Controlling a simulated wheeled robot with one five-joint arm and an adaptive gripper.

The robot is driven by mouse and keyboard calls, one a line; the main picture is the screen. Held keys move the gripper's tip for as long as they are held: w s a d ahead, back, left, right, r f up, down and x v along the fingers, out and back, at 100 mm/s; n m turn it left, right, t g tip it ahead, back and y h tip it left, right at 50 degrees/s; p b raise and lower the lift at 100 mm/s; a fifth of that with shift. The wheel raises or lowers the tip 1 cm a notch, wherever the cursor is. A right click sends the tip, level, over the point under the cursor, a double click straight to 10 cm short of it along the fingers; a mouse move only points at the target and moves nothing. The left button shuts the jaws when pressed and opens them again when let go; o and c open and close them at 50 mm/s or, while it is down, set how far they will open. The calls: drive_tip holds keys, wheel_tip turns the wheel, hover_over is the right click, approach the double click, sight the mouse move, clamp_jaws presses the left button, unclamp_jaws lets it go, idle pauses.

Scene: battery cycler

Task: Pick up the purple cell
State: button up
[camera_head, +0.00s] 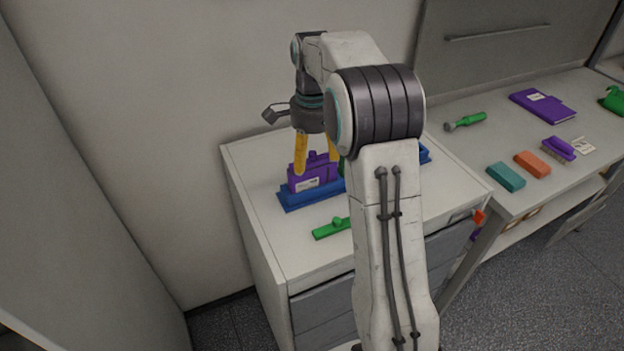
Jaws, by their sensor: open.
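The purple cell (304,181) is a small upright block with a white label and a raised terminal on top. It sits in a blue tray or holder (292,202) on the white cabinet top. My gripper (316,170) points down at the cell with its two yellow fingers apart. The left finger is near the cell's top left and the right finger is by its right side. I cannot tell whether they touch it. My arm hides the right part of the blue holder and whatever stands there; a sliver of green shows beside it.
A green object (330,229) lies in front of the holder. On the bench at right are a purple notebook (543,105), a green-handled tool (466,121), a teal block (506,177), an orange block (532,164) and a purple brush (558,148). The wall is close behind the cabinet.

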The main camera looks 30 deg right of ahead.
sight(314, 178)
drive_tip(key=shift+w+d+f+m, duration=0.25)
drive_tip(key=shift+w+f+m, duration=0.1)
drive_tip(key=shift+f, duration=0.6)
drive_tip(key=shift+w+d+f+p, duration=0.1)
drive_tip(key=shift+f+p, duration=0.15)
drive_tip(key=shift+f, duration=1.4)
drive_tip(key=shift+d+f+p, duration=0.1)
drive_tip(key=shift+f+p, duration=0.15)
drive_tip(key=shift+f, duration=1.35)
drive_tip(key=shift+c, duration=0.4)
drive_tip(key=c, duration=1.2)
drive_tip(key=shift+c, duration=0.5)
drive_tip(key=shift+r, duration=0.15)
